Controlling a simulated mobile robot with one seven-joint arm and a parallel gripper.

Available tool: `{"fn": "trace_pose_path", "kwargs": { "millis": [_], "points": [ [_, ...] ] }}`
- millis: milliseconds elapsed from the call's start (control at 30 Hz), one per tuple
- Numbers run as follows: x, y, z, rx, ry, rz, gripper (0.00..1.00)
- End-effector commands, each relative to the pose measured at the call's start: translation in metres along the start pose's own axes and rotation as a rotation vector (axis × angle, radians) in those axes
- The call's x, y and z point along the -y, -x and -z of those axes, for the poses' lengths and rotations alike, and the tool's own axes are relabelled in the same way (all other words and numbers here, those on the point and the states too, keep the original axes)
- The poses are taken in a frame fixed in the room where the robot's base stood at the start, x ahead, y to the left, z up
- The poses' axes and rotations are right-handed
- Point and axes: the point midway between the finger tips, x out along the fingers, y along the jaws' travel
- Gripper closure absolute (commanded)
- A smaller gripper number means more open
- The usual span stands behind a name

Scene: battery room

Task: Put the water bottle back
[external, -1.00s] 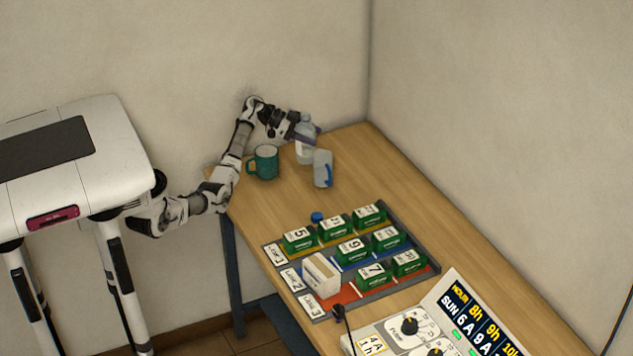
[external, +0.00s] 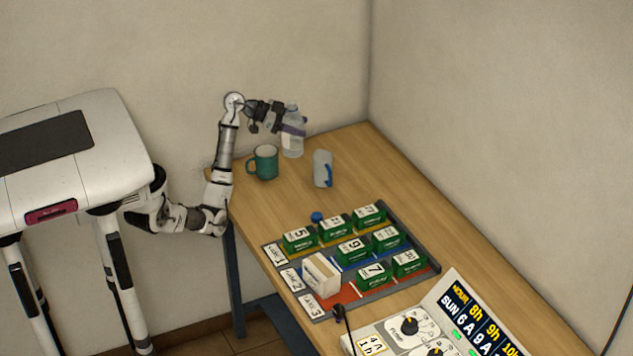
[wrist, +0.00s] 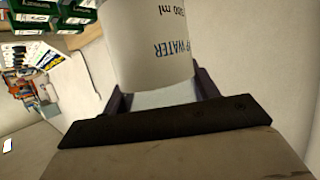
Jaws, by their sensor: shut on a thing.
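In the wrist view the bottle (wrist: 148,40) fills the space between my fingers (wrist: 160,92), with printing reading "WATER" and "500 ml". Its far end is cut off by the frame.
A blue cap (external: 317,217) lies by a tray (external: 425,262) of green battery boxes. The back right tabletop (external: 370,150) is clear.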

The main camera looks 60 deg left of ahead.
Motion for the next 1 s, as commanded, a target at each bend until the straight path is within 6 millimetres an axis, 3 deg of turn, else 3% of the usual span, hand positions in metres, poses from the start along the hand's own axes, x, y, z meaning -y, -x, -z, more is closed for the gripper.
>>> {"fn": "trace_pose_path", "kwargs": {
  "millis": [200, 433, 667, 1000],
  "points": [
    [-0.065, 0.028, 0.021, -0.002, 0.018, 0.056, 0.73],
    [-0.115, 0.047, 0.028, -0.001, 0.036, 0.095, 0.73],
    [-0.131, 0.050, 0.021, 0.000, 0.048, 0.107, 0.73],
    [-0.131, 0.025, -0.041, 0.003, 0.051, 0.106, 0.73]
  ]
}}
